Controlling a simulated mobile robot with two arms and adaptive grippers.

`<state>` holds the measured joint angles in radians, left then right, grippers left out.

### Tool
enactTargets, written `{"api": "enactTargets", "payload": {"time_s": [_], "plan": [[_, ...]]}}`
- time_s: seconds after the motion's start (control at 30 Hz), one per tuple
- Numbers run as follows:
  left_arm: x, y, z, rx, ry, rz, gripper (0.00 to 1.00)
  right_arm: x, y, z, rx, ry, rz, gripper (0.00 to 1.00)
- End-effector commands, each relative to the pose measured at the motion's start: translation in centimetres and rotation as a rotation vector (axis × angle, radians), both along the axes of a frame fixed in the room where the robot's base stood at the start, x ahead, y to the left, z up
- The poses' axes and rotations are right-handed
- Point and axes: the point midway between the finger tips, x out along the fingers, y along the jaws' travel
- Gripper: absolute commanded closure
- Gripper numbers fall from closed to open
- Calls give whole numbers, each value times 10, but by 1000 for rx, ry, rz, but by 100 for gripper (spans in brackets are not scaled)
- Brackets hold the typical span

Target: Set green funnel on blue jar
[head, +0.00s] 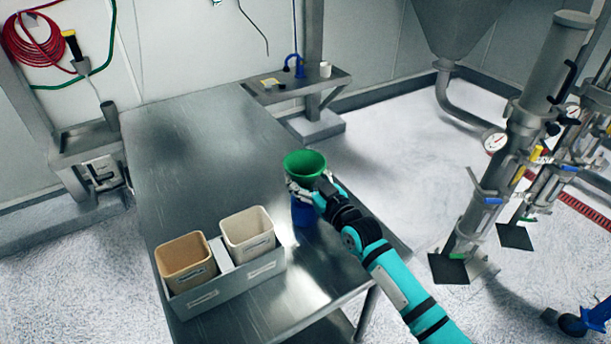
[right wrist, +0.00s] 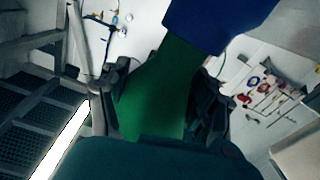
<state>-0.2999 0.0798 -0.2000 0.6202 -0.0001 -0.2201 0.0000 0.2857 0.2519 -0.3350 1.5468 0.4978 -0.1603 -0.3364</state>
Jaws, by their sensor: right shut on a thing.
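The green funnel (head: 305,162) is upright, wide mouth up, over the metal table near its right edge. My right gripper (head: 306,188) is shut on it below the rim. The blue jar (head: 303,213) is directly under the funnel and gripper; only part of it shows. In the right wrist view the green funnel (right wrist: 160,88) is between the two dark fingers of my right gripper (right wrist: 162,95), and the blue jar (right wrist: 215,22) borders it at the top right. Whether the funnel rests on the jar or hovers just above cannot be told. My left gripper is out of view.
A grey holder (head: 228,285) with a tan bin (head: 186,262) and a cream bin (head: 248,235) stands left of the jar on the metal table (head: 195,150). The table's far part is clear. Steel pipework (head: 510,150) stands on the floor at right.

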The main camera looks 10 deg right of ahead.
Motion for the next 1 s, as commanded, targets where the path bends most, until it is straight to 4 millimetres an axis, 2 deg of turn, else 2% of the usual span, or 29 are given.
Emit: {"api": "enactTargets", "payload": {"time_s": [1.0], "plan": [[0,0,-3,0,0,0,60,0,0,-5,0,-1,0,69]]}}
